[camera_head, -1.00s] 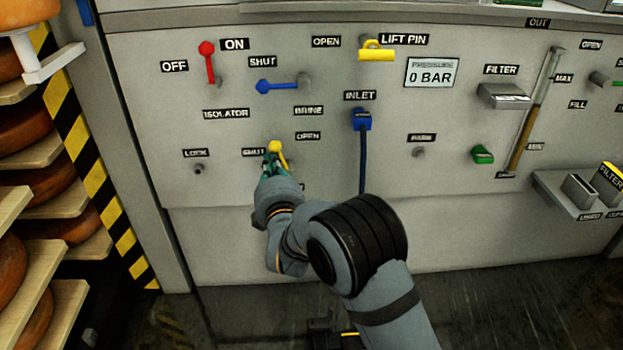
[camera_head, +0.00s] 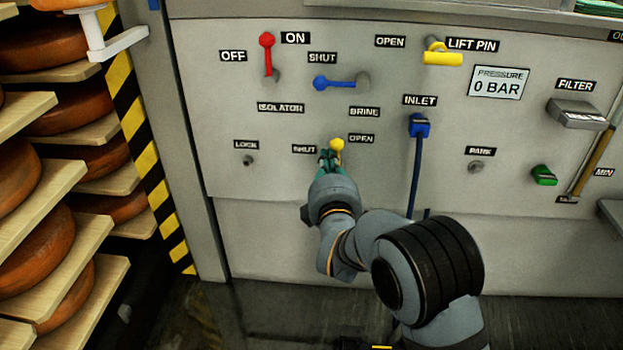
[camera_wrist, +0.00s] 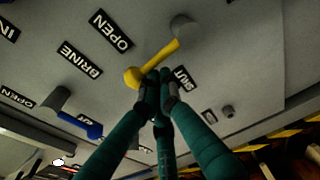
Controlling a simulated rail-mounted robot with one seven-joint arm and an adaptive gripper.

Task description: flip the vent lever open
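The yellow vent lever (camera_head: 337,145) is on the grey panel between the SHUT label (camera_head: 303,149) and the OPEN label (camera_head: 361,138). In the head view it points roughly upward, and my gripper hides its lower part. In the wrist view the lever (camera_wrist: 160,58) runs whole from its grey pivot to its round knob. My gripper (camera_head: 328,158) has teal fingers with the tips brought together (camera_wrist: 158,82). The tips are at the lever's SHUT side, very close to or touching the shaft, not around it.
The red isolator lever (camera_head: 267,55) and the blue brine lever (camera_head: 338,84) are above. The blue inlet plug (camera_head: 419,126) with its hose hangs to the right. A small lock peg (camera_head: 248,160) is to the left. Cheese shelves (camera_head: 60,210) stand at the far left.

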